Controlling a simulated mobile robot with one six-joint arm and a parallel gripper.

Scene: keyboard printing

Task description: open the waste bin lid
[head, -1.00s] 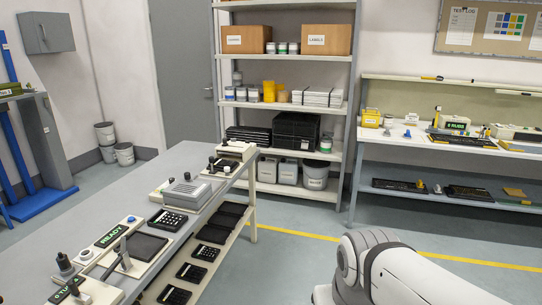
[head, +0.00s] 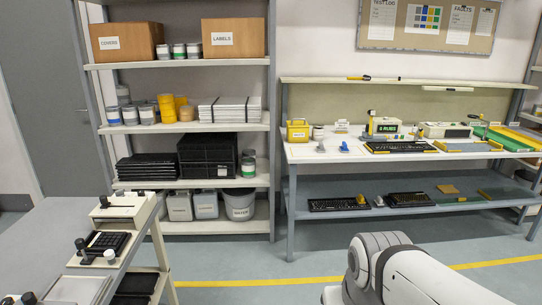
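The likeliest match for a waste bin is a grey bucket (head: 239,204) with a dark label, on the bottom shelf of the rack; I cannot read the label surely or tell how its lid stands. A small yellow container (head: 297,132) with a handle stands at the left end of the white workbench; I cannot tell whether it has a lid. My gripper is not in view; only my white and grey arm shows at the lower right.
The shelf rack (head: 184,63) holds boxes, jars and black trays. The white workbench (head: 340,152) carries keyboards and small devices. A grey table (head: 55,222) with devices stands at lower left. The floor with a yellow line (head: 240,280) is clear between them.

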